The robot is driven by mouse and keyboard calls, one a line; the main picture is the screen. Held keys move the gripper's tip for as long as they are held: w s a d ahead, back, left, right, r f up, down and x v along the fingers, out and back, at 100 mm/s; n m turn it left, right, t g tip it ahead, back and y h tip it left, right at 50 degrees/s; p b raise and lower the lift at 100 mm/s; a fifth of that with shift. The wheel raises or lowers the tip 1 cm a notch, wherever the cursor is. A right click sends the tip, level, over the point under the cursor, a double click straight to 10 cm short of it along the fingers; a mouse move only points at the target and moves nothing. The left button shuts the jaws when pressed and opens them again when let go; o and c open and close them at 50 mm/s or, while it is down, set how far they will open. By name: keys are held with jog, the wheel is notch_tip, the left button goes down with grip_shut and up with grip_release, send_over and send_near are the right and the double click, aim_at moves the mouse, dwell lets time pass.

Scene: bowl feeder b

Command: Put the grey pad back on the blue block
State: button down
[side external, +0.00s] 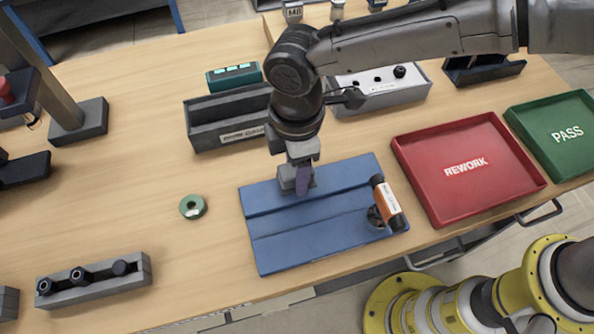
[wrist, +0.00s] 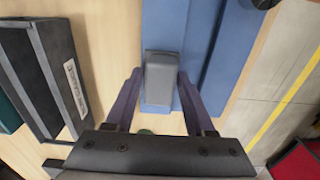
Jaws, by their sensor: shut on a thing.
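The grey pad (wrist: 160,80) is a small dark-grey rounded block between the two purple fingers of my gripper (wrist: 159,80) in the wrist view. My gripper (side external: 300,182) is shut on it, with a finger on each side. The blue block (side external: 300,243) is a wide, flat, stepped piece on the table; it also shows behind the pad in the wrist view (wrist: 165,22). In the side view, the gripper is over the block's upper-left part. I cannot tell whether the pad touches the block. The fingers partly hide the pad in the side view.
An orange-and-black cylindrical tool (side external: 387,203) lies at the block's right end. The red REWORK tray (side external: 421,183) and green PASS tray (side external: 531,126) are to the right. A grey gauge box (side external: 215,133) stands behind. A green ring (side external: 192,207) lies left, with free table around it.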

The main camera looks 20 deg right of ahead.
jog(key=shift+f, duration=0.95)
jog(key=shift+f, duration=0.15)
jog(key=shift+c, duration=1.3)
grip_release()
notch_tip(320, 180, up, 12)
jog(key=shift+r, duration=0.1)
